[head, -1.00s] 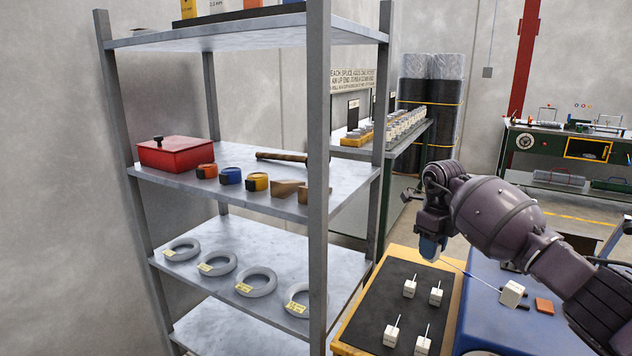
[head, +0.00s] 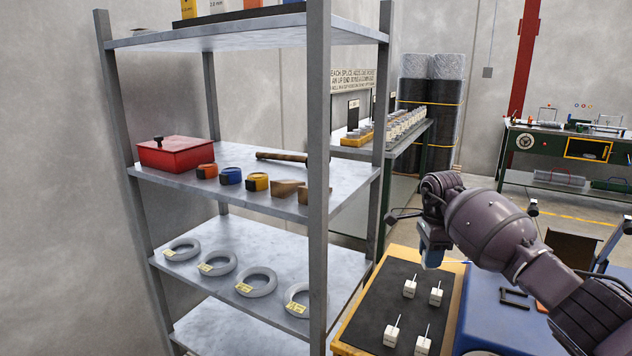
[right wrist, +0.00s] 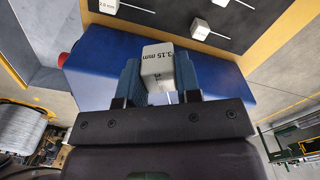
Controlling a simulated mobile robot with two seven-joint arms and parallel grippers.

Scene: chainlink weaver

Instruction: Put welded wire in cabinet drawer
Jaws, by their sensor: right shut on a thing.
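My right gripper (head: 432,258) is above the edge between the black mat and a blue box-like surface. In the right wrist view, its blue fingers (right wrist: 158,80) are shut on a white block (right wrist: 158,62) marked "3.15 mm". The wire on this block is hard to make out. Several other white blocks (head: 390,336) with short upright wires stand on the black mat (head: 372,305); they also show in the right wrist view (right wrist: 200,31). I cannot identify the cabinet drawer in these views. My left gripper is not in view.
A metal shelf (head: 235,182) on the left holds a red box (head: 176,153), tape measures and grey wire coils (head: 257,282). The blue surface (head: 478,300) lies right of the mat, with a black bracket (head: 514,297) on it. A green workbench (head: 545,150) stands behind.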

